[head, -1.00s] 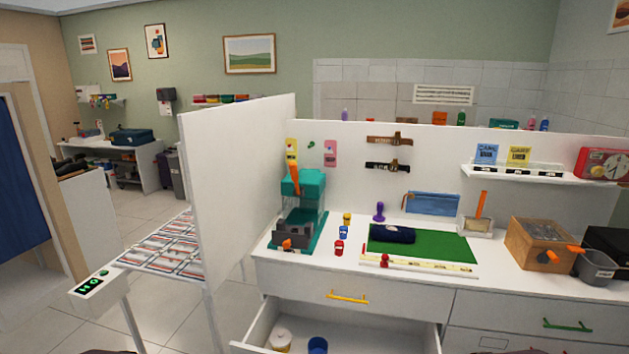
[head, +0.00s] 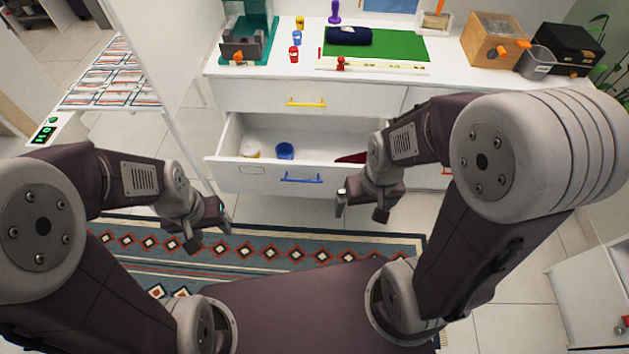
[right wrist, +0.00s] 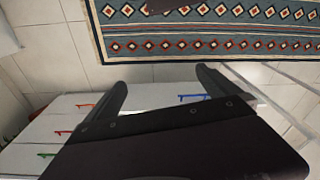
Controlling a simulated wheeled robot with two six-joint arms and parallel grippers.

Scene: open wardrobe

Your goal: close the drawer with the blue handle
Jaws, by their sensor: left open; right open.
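The drawer with the blue handle (head: 258,172) is pulled out below the yellow-handled drawer in the head view. Its blue handle (head: 302,179) is on the front panel and also shows in the right wrist view (right wrist: 194,97), between my fingers in the picture. A pale round container (head: 250,150), a blue cup (head: 285,151) and a dark red item (head: 350,158) are inside. My right gripper (head: 361,208) is open and empty, in front of the drawer and right of the handle. My left gripper (head: 209,236) is open and empty, left of the drawer and nearer me.
The yellow-handled drawer (head: 260,98) above is shut. The white counter (head: 270,70) holds several small items and a green mat (head: 400,48). A patterned rug (head: 290,245) lies on the floor before the drawers. A white partition (head: 180,60) stands at the left.

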